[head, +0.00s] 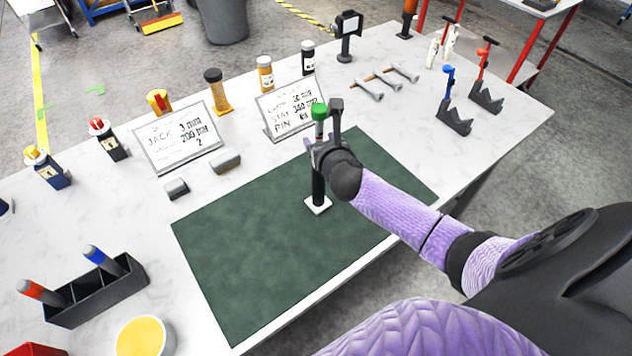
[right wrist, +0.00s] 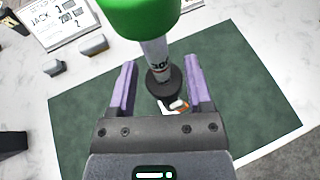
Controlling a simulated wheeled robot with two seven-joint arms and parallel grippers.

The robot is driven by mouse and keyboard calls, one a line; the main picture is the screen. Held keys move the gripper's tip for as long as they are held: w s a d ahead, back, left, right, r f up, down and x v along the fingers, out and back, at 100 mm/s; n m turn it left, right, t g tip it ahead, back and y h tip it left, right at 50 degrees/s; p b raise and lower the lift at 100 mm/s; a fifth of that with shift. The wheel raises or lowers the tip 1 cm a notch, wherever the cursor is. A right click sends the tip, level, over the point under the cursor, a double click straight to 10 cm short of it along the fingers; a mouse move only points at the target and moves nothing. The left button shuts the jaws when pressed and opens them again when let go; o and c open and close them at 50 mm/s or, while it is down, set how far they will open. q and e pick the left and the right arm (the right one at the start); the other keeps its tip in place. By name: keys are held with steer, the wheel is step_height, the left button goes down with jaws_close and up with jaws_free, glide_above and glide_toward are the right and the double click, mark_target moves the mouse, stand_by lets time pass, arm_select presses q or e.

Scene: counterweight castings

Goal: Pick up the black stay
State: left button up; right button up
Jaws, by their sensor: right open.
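The black stay (head: 318,188) stands upright on a small white base (head: 318,205) on the green mat. It has a green top (head: 319,111) and a pale marked section under it. My right gripper (head: 318,148) is open at the upper part of the stay. In the right wrist view, the green top (right wrist: 142,12) is close to the camera, and the stay's dark part (right wrist: 163,84) shows between the two purple-sided fingers. I cannot tell whether either finger touches it. My left gripper is not in view.
The green mat (head: 245,260) is otherwise clear. Two sign cards (head: 182,138) (head: 290,108) stand behind it, with capped bottles and small grey blocks nearby. A black holder (head: 98,290) with pens is at front left. Bolts and black brackets are at back right.

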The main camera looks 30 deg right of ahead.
steer(key=shift+x, duration=0.85)
steer(key=shift+c, duration=0.3)
jaws_close()
stand_by(0.5)
